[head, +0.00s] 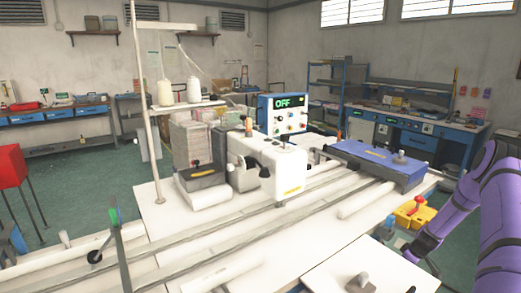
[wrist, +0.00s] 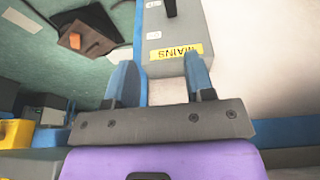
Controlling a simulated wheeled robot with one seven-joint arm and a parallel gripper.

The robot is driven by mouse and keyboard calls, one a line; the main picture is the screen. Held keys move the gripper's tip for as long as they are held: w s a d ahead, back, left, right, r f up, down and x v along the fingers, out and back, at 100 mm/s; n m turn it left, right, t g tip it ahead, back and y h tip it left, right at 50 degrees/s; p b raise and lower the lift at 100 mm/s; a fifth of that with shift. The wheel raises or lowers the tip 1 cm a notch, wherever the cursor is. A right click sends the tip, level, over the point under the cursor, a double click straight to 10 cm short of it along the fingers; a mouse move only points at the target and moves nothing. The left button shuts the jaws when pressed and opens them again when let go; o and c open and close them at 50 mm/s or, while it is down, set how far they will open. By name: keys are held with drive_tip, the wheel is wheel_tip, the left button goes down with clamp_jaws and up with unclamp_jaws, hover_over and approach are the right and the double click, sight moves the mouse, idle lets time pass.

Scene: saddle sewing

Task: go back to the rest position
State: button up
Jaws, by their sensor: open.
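In the wrist view my gripper (wrist: 160,63) has its two blue-grey fingers spread apart with nothing between them. A grey box (wrist: 198,22) with a yellow "MAINS" label (wrist: 175,51) and a black switch handle (wrist: 170,7) lies just beyond the fingertips. I cannot tell how large the gap to it is. In the head view my purple arm is at the right edge and its gripper does not show. The white sewing machine (head: 285,172) stands mid-table, beside a blue control box (head: 264,118) whose display reads "OFF".
Long rails (head: 215,232) run across the white table, with a blue unit (head: 375,165) at their right end. A thread stand (head: 143,90) rises at the left. A yellow box (head: 412,214) is near my arm. Green floor is open at the left and behind.

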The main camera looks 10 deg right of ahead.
drive_tip(key=w+a+r+h, duration=0.1)
drive_tip(key=w+a+r, duration=0.15)
drive_tip(key=r, duration=0.95)
drive_tip(key=w+a+r, duration=0.2)
drive_tip(key=a+r, duration=0.1)
drive_tip(key=r, duration=0.9)
drive_tip(key=s+a+r+m, duration=0.1)
drive_tip(key=s+a+r, duration=0.3)
drive_tip(key=a+r, duration=0.75)
drive_tip(key=s+a+r+m, duration=0.1)
drive_tip(key=s+a+r, duration=0.2)
drive_tip(key=a+r, duration=0.85)
drive_tip(key=s+a+r+t, duration=0.1)
drive_tip(key=s+a+r, duration=0.4)
drive_tip(key=s+r, duration=0.35)
drive_tip(key=s+a+r+m, duration=0.1)
drive_tip(key=s+a, duration=0.3)
drive_tip(key=s, duration=0.6)
drive_tip(key=s+a+m+t, duration=0.1)
drive_tip(key=s+a, duration=0.3)
drive_tip(key=s, duration=0.6)
drive_tip(key=shift+a+r, duration=0.15)
drive_tip(key=shift+r, duration=0.2)
drive_tip(key=shift+o, duration=0.5)
